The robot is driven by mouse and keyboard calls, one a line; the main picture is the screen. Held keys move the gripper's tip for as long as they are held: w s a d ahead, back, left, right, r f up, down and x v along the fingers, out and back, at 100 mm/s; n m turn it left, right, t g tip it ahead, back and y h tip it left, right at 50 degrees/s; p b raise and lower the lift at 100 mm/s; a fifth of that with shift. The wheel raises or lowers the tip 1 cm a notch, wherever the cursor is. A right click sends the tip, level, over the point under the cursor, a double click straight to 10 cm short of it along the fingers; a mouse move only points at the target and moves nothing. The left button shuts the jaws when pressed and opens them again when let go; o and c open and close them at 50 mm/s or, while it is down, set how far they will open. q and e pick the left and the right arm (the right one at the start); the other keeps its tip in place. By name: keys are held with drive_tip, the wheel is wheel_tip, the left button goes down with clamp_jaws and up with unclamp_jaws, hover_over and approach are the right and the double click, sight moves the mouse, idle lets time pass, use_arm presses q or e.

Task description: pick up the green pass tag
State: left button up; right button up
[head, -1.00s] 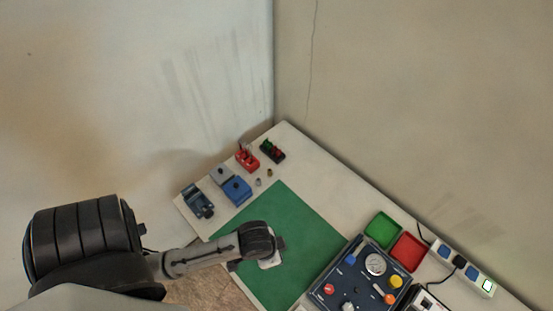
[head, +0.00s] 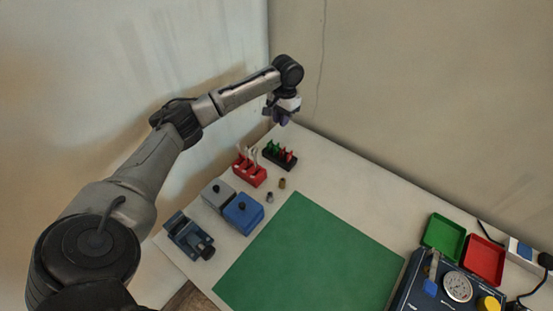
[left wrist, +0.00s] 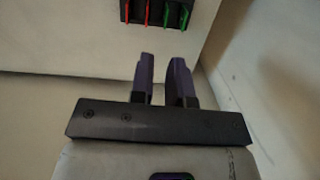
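Green pass tags (head: 270,147) stand beside red tags (head: 287,154) in a black rack (head: 281,160) near the table's back corner. The left wrist view shows the rack (left wrist: 157,14) cut off at the top edge, with green tags (left wrist: 184,18) at its right and red tags (left wrist: 148,12) at its left. My left gripper (head: 283,119) is above and beyond the rack, apart from it. Its purple-grey fingers (left wrist: 162,62) have an empty gap between them. My right gripper is not in view.
A red rack with pale-handled tools (head: 249,172) stands left of the tag rack. Small fittings (head: 281,184), blue and grey boxes (head: 243,213) and a green mat (head: 310,255) lie nearer. The walls meet close behind my left gripper.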

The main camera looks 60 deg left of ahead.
use_arm(q)
drive_tip(key=a, duration=0.1)
drive_tip(key=b, duration=0.1)
hover_over(276, 146)
drive_tip(key=f, duration=0.7)
drive_tip(key=shift+w+a+f, duration=0.25)
drive_tip(key=shift+w+f, duration=0.05)
drive_tip(key=shift+f, duration=0.05)
drive_tip(key=shift+s+d+f+b, duration=0.15)
drive_tip(key=shift+f+b, duration=0.55)
drive_tip(key=shift+f, duration=2)
drive_tip(key=shift+c, duration=0.2)
clamp_jaws()
